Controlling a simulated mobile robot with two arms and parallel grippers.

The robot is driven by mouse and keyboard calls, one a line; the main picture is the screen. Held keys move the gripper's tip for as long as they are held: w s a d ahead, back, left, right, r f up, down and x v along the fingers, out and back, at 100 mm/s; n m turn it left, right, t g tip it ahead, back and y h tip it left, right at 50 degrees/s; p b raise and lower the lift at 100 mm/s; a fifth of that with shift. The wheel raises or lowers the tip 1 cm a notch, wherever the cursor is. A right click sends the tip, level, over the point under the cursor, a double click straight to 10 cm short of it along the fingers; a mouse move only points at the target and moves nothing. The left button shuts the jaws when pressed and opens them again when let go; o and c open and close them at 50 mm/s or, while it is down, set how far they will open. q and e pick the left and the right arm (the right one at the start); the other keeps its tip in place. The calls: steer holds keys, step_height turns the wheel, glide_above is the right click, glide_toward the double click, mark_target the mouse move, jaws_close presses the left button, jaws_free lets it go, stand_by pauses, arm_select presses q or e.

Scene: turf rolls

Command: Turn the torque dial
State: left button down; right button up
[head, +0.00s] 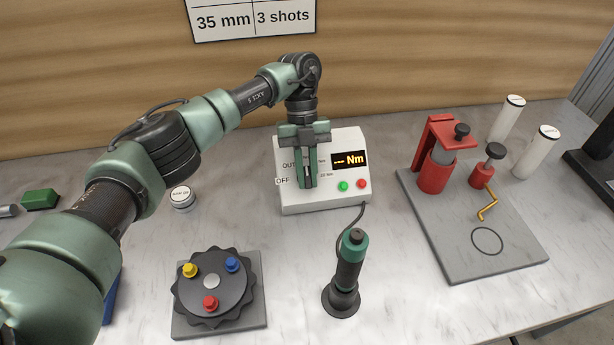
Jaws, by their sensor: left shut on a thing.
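The white torque control box (325,201) stands on the marble-patterned table. Its display (350,160) reads "--- Nm", with a green button (343,186) and a red button (361,184) below it. "OFF" and part of "OUT" show on its face to the left. My left gripper (307,182) points down over the box's front face and is shut on the torque dial. The dial is mostly hidden behind the fingers, so its setting cannot be read. My right gripper is not in view.
A green and black screwdriver (350,262) stands in a holder in front, cabled to the box. A dark round fixture (215,285) with coloured knobs lies front left. A grey plate (465,215) with a red press stands right. White cylinders (536,152) stand behind it.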

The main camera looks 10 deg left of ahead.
mark_target(307, 167)
arm_select(q)
steer(key=shift+f, duration=0.1)
steer(key=c, duration=1.4)
jaws_free()
steer(key=b+v, duration=0.2)
steer(key=v, duration=0.4)
steer(key=shift+w+r+b, duration=0.15)
steer(key=shift+r+b, duration=0.15)
steer(key=shift+b, duration=0.05)
steer(key=shift+w+a+r, duration=0.15)
steer(key=shift+w+r, duration=0.05)
steer(key=shift+r, duration=0.35)
